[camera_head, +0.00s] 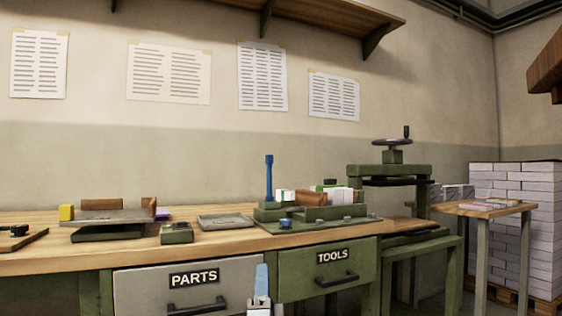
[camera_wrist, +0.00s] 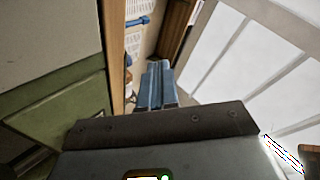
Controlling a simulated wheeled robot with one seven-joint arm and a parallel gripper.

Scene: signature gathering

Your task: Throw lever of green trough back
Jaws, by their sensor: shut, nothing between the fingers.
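The green trough (camera_head: 325,212) stands on the right part of the wooden workbench. Its blue lever (camera_head: 268,180) stands upright at the trough's left end, and a blue bar that looks like this lever (camera_wrist: 138,22) shows near the top of the wrist view. White and brown blocks (camera_head: 312,197) sit in the trough. My gripper (camera_head: 262,278) is in front of the bench, below the trough and apart from the lever. Its blue fingers (camera_wrist: 157,85) are together and empty in the wrist view.
The workbench (camera_head: 30,262) has PARTS (camera_head: 188,285) and TOOLS (camera_head: 330,268) drawers below. A flat tray (camera_head: 225,221) and a small green box (camera_head: 177,233) lie left of the trough. A green press (camera_head: 392,170) stands right. Paper stacks (camera_head: 515,220) are farther right.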

